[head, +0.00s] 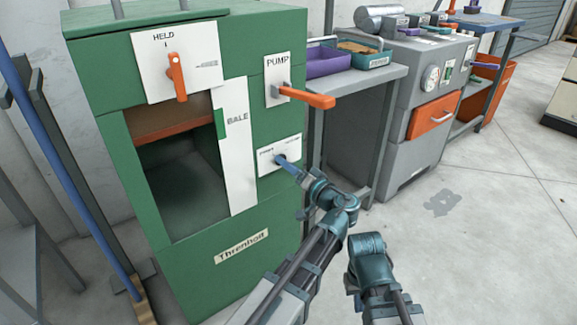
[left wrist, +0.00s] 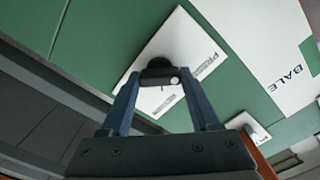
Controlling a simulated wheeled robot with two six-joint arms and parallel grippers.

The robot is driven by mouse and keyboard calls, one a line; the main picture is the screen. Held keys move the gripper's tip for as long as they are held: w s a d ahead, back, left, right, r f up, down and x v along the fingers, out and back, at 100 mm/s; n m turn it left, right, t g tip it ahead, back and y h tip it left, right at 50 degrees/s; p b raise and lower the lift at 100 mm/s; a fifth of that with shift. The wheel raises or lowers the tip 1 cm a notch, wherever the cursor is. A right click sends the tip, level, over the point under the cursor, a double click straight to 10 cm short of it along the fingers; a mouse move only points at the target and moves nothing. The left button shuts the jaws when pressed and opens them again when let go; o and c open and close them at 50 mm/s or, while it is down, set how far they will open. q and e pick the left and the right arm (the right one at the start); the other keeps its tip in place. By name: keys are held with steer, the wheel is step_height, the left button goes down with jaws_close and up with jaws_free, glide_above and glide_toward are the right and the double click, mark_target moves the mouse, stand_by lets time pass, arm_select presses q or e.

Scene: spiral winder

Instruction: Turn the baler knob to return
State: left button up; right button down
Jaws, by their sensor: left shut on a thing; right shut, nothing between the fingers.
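The baler (head: 115,215) is a green cabinet at the left of the head view. A small dark knob sits on a white label plate (head: 265,162) low on its right side. In the left wrist view, the black knob (left wrist: 158,50) stands out from the plate, which also shows there (left wrist: 208,62) with partly readable lettering. My left gripper (head: 281,160) is shut on the knob; its two blue fingers (left wrist: 160,76) lie on either side of the knob's dark bar. The fingers mostly hide the knob in the head view. My right arm shows at the lower middle, but its fingers do not.
An orange pump lever (head: 308,97) juts out above the knob. An orange handle (head: 176,77) hangs on the HELD plate. To the right stand a bench with a purple tray (head: 328,60) and a grey machine (head: 405,135).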

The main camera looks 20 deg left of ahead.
arm_select(q)
steer(key=shift+m, duration=8.9)
steer(key=o, duration=1.4)
steer(key=shift+c, duration=0.2)
